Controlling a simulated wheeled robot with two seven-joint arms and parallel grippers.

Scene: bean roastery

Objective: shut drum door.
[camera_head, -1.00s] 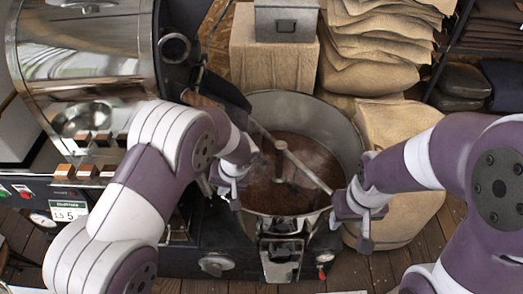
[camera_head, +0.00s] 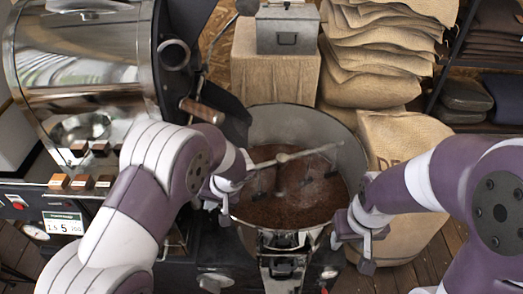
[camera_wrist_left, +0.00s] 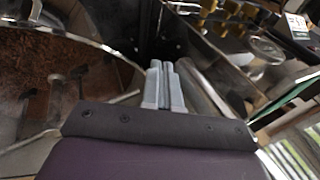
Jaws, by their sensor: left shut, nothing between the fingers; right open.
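The steel roaster drum (camera_head: 85,60) fills the upper left of the head view. At its dark front is a wooden-gripped handle (camera_head: 202,110) beside a black panel (camera_head: 232,118). I cannot tell clearly which dark part is the drum door or how far it stands open. My left gripper (camera_head: 224,208) is below the handle, over the left rim of the cooling bin, apart from the handle. In the left wrist view its fingers (camera_wrist_left: 166,85) are together and empty. My right gripper (camera_head: 360,250) is open and empty beside the bin's right rim.
The round cooling bin (camera_head: 345,150) holds dark beans and a stirring arm (camera_head: 295,155). A metal box (camera_head: 287,30) stands on a burlap-covered block behind it. Stacked sacks (camera_head: 375,50) stand at the back right. Small wood-topped blocks (camera_head: 80,182) line the roaster's ledge.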

